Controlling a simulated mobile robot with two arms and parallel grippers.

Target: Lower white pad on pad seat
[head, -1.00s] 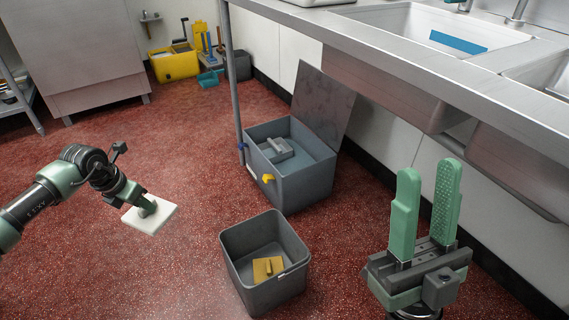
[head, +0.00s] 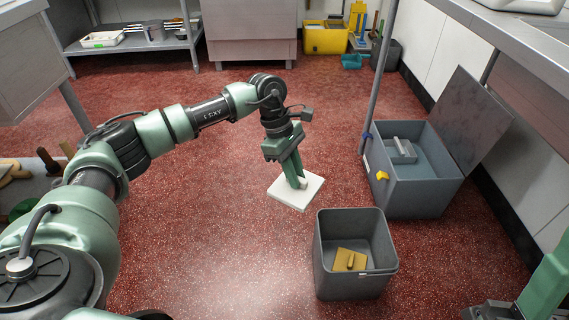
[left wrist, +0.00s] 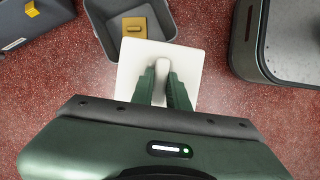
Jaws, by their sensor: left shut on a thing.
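The white pad (head: 283,195) is a flat square plate with a small grip on top. My left gripper (head: 298,182) is shut on that grip and holds the pad roughly level, left of the grey bin. The left wrist view shows the pad (left wrist: 133,72) with my two green fingers around its grip; the pad overlaps the bin's near edge in that picture. I cannot make out which surface is the pad seat. My right gripper (head: 545,285) is partly cut off at the lower right, with one green finger showing.
The open grey bin (head: 326,258) holds a yellow pad (head: 345,259). Behind it stands a grey box (head: 408,192) with a raised lid (head: 470,120), a grey gripped block (head: 400,150) inside and a yellow front latch. A thin post stands beside the box. Red floor is clear left of the bin.

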